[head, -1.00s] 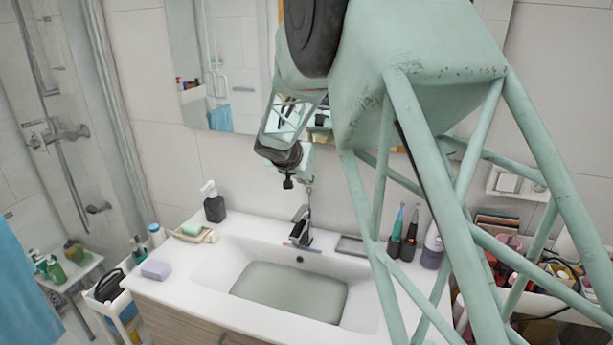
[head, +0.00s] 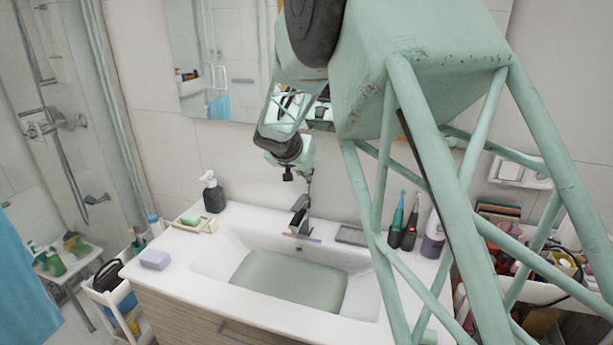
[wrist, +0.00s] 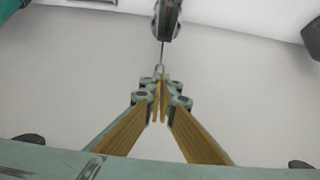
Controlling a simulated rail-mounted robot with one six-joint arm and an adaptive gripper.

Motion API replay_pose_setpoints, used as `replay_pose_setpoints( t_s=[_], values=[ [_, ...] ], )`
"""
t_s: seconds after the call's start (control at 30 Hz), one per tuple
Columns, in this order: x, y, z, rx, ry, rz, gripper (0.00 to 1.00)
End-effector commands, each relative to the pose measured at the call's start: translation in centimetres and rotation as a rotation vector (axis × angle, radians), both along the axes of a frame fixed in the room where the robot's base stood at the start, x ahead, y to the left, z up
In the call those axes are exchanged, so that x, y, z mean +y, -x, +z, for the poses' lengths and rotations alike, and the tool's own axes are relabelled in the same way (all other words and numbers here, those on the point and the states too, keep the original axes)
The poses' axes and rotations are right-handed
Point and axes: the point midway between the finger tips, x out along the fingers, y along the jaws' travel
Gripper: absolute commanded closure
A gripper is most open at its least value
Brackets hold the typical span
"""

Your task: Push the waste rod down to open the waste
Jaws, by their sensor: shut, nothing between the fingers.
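The waste rod (wrist: 162,54) is a thin upright metal rod behind the tap. In the wrist view a small loop-like shape shows at its near end, right at my fingertips. My gripper (wrist: 160,88) is shut and empty, its yellow-lined fingers together and pointing at the rod. Whether they touch it I cannot tell. In the head view my gripper (head: 308,176) hangs just above and behind the chrome tap (head: 300,216), and the rod is too small to make out clearly. The tap also shows at the top of the wrist view (wrist: 167,18). The basin (head: 205,266) holds a flat grey-green surface that looks like water.
A dark soap dispenser (head: 213,198) and a soap dish (head: 196,222) stand left of the tap. A mauve soap bar (head: 155,260) lies at the left edge. Toothbrushes (head: 409,236) and a purple bottle (head: 433,238) stand at the right. A mirror (head: 215,80) hangs behind.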

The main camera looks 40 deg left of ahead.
Motion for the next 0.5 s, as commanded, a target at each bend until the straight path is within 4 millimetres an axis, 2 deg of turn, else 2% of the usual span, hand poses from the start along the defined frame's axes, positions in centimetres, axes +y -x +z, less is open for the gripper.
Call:
replay_pose_setpoints(
  t_s=[0.5],
  values=[
    [0.0,0.0,-1.5,0.001,-0.001,0.0,1.0]
  ],
)
